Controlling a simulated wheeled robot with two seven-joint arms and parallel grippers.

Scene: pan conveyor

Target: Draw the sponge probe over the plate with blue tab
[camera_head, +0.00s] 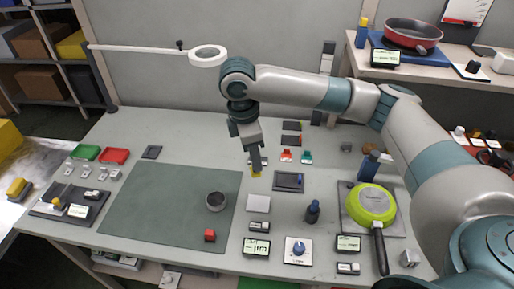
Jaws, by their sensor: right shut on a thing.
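My right gripper (256,160) reaches down over the middle of the table and is shut on the sponge probe (256,173). Only a small yellow part of the probe shows below the fingers; the rest is hidden. A dark square plate with a blue tab (283,184) lies on the table just to the right of the probe and slightly nearer to me. Its blue tab (300,180) is on the right side. The probe appears to be beside the plate, not over it; I cannot tell whether it touches the table. My left gripper is out of view.
A pale square plate (258,204) lies nearer to me. Small red and green pieces (306,157) lie behind the dark plate. A dark bottle (312,212) and a lime-green pan (371,204) stand to the right.

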